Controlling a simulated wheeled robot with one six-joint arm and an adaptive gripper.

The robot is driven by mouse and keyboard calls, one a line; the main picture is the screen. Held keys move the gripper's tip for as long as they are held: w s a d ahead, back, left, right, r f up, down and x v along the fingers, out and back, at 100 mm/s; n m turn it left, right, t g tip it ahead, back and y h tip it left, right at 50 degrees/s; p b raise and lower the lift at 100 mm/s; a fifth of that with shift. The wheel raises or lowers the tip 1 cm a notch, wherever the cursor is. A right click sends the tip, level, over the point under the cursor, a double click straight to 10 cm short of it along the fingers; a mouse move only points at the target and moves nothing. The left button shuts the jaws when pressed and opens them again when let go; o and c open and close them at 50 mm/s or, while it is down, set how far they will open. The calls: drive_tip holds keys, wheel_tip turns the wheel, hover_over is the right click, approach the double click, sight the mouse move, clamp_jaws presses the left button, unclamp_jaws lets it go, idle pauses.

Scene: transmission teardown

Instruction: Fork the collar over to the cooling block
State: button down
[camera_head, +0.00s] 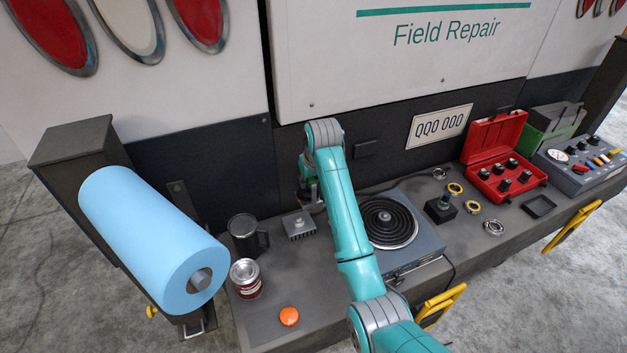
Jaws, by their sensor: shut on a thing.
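The cooling block (299,225), a small grey finned block with a stub on top, sits on the bench left of the hot plate. My gripper (309,194) is just behind and above it, mostly hidden by my teal arm. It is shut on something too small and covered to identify. I cannot make out a fork or which part is the collar. Several rings lie at the right: a steel ring (439,173), a yellow ring (455,188), another yellow ring (473,208) and a larger steel ring (493,227).
The hot plate (425,242) with a black coil is partly behind my arm. A black post block (440,208), a red case (490,184) and a black tray (538,207) are right.

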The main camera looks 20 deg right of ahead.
sight(299, 197)
drive_tip(key=shift+w+a+r, duration=0.1)
drive_tip(key=shift+w+a, duration=0.3)
drive_tip(key=shift+a, duration=0.35)
drive_tip(key=shift+w+a, duration=0.4)
drive_tip(key=shift+a, duration=0.35)
drive_tip(key=shift+f, duration=4.65)
drive_tip(key=shift+f, duration=1.5)
